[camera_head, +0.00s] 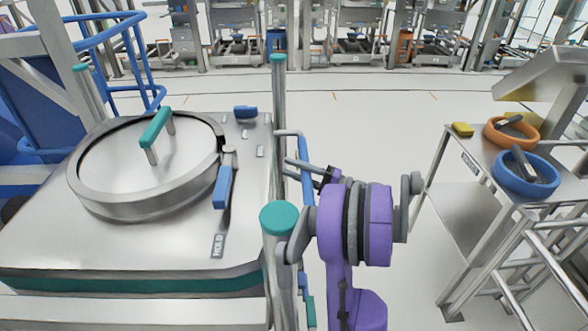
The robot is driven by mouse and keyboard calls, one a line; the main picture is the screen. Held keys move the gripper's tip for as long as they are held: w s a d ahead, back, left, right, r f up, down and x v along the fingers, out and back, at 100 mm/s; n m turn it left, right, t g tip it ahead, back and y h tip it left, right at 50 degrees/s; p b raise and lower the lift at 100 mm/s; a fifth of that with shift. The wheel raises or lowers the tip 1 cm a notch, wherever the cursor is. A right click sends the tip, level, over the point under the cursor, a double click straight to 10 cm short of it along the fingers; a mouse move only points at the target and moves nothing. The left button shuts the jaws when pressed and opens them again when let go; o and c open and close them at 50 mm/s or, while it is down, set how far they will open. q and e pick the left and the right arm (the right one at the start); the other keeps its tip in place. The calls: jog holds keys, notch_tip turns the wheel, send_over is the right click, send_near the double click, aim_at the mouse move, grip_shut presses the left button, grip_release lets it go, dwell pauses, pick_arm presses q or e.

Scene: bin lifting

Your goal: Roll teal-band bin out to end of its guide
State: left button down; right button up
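The teal-band bin (130,284) is a steel box at the left, with a teal band along its lower front edge. Its top carries a round lid (120,190) with a teal handle (155,128) and a blue-gripped lever (222,188). A blue rail (307,180) runs down along its right side. My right gripper (305,165) reaches left to this rail, at the far side of my purple arm. The arm partly hides it, and I cannot tell whether its fingers hold the rail. My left gripper is not in view.
A steel post with a teal cap (278,218) stands close to my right arm, and another post (279,100) stands behind. At the right a steel table (467,160) holds an orange bowl (511,133) and a blue bowl (526,175). The floor (380,130) between is clear.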

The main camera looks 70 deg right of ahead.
grip_shut()
dwell(1.0)
